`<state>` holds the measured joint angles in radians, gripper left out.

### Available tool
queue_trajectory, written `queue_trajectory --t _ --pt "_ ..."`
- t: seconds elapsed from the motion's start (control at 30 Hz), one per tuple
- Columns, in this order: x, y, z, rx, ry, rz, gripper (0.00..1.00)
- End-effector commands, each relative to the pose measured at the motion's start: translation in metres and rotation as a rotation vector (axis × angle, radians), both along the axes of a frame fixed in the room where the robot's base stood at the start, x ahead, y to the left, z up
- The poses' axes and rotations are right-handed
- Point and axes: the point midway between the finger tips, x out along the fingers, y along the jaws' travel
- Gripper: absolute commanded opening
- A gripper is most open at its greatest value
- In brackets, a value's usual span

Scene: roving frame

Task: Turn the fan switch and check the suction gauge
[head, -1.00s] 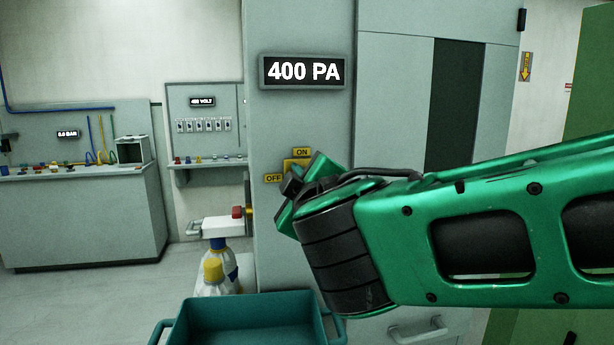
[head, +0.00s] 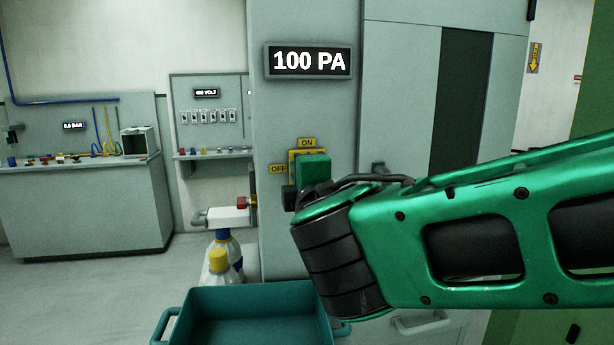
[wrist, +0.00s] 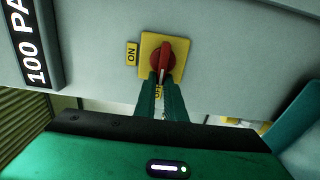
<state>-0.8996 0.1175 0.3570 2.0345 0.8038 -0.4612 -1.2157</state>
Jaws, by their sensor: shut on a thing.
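The suction gauge (head: 309,62) is a dark display on the grey cabinet and reads 100 PA; part of it also shows in the wrist view (wrist: 33,45). Below it is the fan switch, a red knob (wrist: 161,62) on a yellow plate (wrist: 177,42). The ON label (head: 307,142) is above the plate and the OFF label (head: 278,169) is to its left. My gripper (wrist: 160,82) is shut on the red knob, one green finger on either side. The knob's handle lies in line with the OFF label. In the head view my gripper (head: 308,172) hides the knob.
A teal bin (head: 250,312) stands in front, below my arm. A workbench (head: 85,205) and a shelf panel (head: 212,115) are at the back left. The floor at left is clear.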

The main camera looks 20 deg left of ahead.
Motion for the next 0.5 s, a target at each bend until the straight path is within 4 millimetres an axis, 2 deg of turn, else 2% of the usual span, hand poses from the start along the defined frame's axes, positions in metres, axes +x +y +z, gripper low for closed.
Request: queue_trajectory --t 0.03,0.4,0.43,0.5 --pt "0.0088 -0.0068 -0.0019 -0.007 -0.001 -0.020 0.00" --pt "0.0087 -0.0067 -0.0013 -0.009 -0.004 -0.020 0.00" --pt "0.0087 -0.0067 -0.0013 -0.009 -0.004 -0.020 0.12" --pt "0.0087 -0.0066 -0.0012 -0.009 -0.004 -0.020 0.28"
